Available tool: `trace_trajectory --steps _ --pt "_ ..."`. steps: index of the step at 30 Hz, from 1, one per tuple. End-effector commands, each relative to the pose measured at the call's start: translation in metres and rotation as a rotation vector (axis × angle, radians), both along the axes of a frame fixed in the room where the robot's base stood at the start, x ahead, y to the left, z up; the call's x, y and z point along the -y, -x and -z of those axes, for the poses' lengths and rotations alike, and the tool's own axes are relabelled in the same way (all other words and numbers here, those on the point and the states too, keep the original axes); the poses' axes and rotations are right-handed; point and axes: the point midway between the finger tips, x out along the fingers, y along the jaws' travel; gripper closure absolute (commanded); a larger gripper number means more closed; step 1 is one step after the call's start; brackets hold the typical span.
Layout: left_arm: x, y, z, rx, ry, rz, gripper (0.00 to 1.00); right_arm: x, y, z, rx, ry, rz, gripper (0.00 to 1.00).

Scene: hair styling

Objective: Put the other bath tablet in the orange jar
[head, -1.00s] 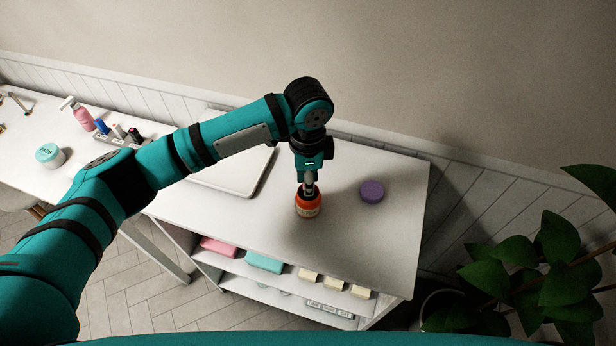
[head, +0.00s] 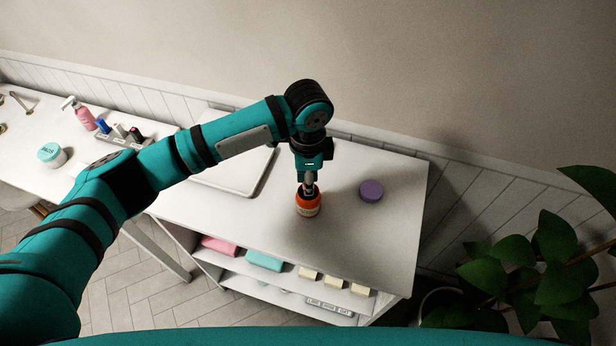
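The orange jar (head: 308,205) stands upright on the white cabinet top. My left gripper (head: 309,189) points straight down right over the jar's mouth. Its fingertips are at or inside the rim, and I cannot tell whether they are open or shut or hold anything. The inside of the jar is hidden, and I cannot make out a bath tablet there. A flat round purple piece (head: 371,190) lies on the cabinet top to the right of the jar; I cannot tell whether it is a tablet or a lid. My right gripper is out of view.
A pale tray (head: 235,180) lies left of the jar, partly under my arm. The cabinet top (head: 365,240) is bare in front of and right of the jar. Shelves below hold a pink box (head: 219,246), a teal box (head: 264,261) and cream blocks. A plant (head: 540,270) stands at right.

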Motion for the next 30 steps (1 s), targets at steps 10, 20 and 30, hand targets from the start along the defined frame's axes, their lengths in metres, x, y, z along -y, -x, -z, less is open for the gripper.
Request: trace_trajectory --steps 10,20,30 --pt "0.0001 0.0001 0.0002 0.000 0.000 0.000 0.88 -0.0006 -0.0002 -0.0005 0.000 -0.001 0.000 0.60" --pt "0.0001 0.0002 0.0012 -0.001 0.000 0.000 0.88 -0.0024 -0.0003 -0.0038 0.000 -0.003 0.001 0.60" --pt "0.0003 0.0002 0.0054 -0.001 0.000 0.001 0.88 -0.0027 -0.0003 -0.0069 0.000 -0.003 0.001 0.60"
